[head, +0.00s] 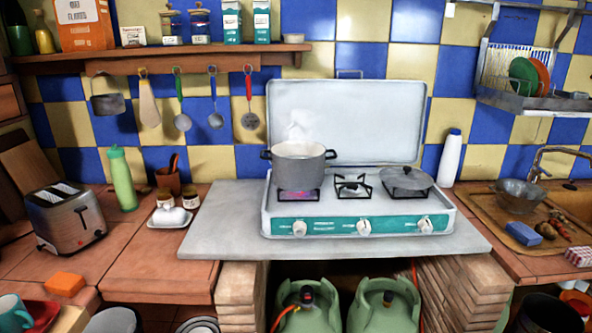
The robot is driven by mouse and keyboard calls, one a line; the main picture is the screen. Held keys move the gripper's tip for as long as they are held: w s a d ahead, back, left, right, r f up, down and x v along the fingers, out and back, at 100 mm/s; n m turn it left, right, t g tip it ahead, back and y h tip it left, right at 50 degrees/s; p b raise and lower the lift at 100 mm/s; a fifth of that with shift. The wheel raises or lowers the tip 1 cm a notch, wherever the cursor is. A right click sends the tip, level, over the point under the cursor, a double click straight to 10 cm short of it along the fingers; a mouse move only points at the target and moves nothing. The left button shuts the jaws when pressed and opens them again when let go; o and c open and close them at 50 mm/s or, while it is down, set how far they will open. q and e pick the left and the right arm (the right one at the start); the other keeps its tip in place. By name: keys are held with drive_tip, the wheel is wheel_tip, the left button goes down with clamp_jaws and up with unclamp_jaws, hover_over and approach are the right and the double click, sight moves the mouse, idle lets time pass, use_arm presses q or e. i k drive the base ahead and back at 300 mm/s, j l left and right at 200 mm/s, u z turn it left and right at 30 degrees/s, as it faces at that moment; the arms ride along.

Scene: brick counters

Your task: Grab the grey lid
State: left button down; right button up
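The grey lid (407,180) is round and shallow with a dark knob or handle on top. It rests over the right burner of the white camping stove (447,213). A grey pot (299,168) with two dark side handles stands on the left burner, with steam above it and a pinkish glow beneath. The middle burner (352,186) is bare. Neither of my grippers shows in the head view.
The stove's raised back panel (345,120) stands behind the burners. A white bottle (450,158) stands close to the right of the lid. The grey slab (225,225) has free room left of the stove. A toaster (66,215) and a green bottle (122,180) stand further left.

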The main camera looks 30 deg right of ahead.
sight(408, 178)
drive_tip(key=z, duration=1.7)
drive_tip(key=i+l+u, duration=0.3)
drive_tip(key=l, duration=0.35)
drive_tip(key=i+l+u, duration=0.15)
drive_tip(key=l, duration=0.2)
drive_tip(key=i+l+u, duration=0.15)
drive_tip(key=l, duration=0.25)
